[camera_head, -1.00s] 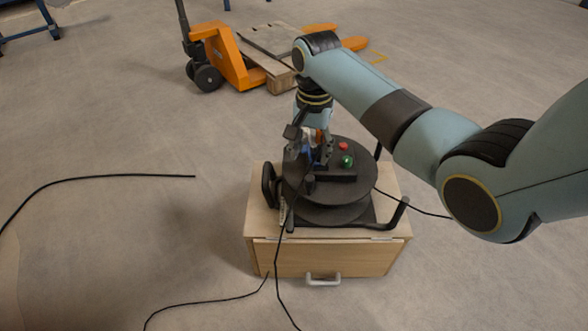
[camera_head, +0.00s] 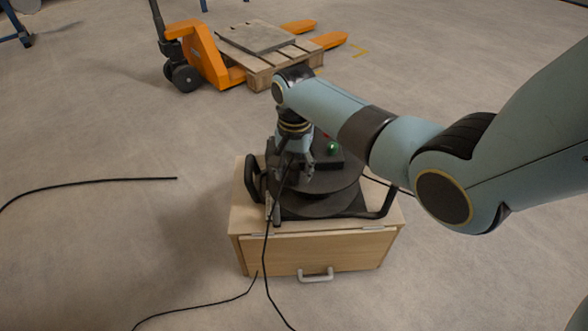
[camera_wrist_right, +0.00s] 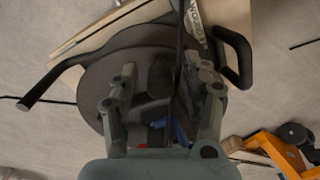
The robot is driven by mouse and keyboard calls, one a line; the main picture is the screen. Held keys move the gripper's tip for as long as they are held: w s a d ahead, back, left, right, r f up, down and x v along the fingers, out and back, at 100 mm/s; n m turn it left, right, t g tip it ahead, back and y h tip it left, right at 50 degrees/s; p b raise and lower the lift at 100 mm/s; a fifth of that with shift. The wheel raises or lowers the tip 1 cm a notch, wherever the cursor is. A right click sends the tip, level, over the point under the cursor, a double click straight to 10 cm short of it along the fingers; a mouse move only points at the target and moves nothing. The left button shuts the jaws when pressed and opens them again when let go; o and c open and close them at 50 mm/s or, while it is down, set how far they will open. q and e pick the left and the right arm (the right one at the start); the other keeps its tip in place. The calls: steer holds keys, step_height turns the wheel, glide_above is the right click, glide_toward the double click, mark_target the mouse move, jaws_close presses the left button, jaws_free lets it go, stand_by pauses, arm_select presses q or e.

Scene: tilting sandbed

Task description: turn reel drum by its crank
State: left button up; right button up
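The reel drum (camera_head: 330,190) is a dark flat disc in a black frame on a wooden cabinet. It also shows in the right wrist view (camera_wrist_right: 92,85). A black box with a green knob (camera_head: 333,148) and a red knob stands on top of it. My right gripper (camera_head: 293,172) points down over the left part of the drum. In the right wrist view its fingers (camera_wrist_right: 163,78) are spread apart, with a dark, stubby part, perhaps the crank's grip, in the gap. I cannot tell whether they touch it. The crank is mostly hidden by the gripper. My left gripper is out of view.
The cabinet (camera_head: 320,255) has a pale handle on its front. Black bent bars (camera_head: 385,205) stick out beside the drum. A thin black cable hangs down the cabinet front to the floor. An orange pallet truck (camera_head: 205,55) with a wooden pallet stands behind.

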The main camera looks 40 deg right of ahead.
jaws_close()
steer(key=shift+w, duration=0.15)
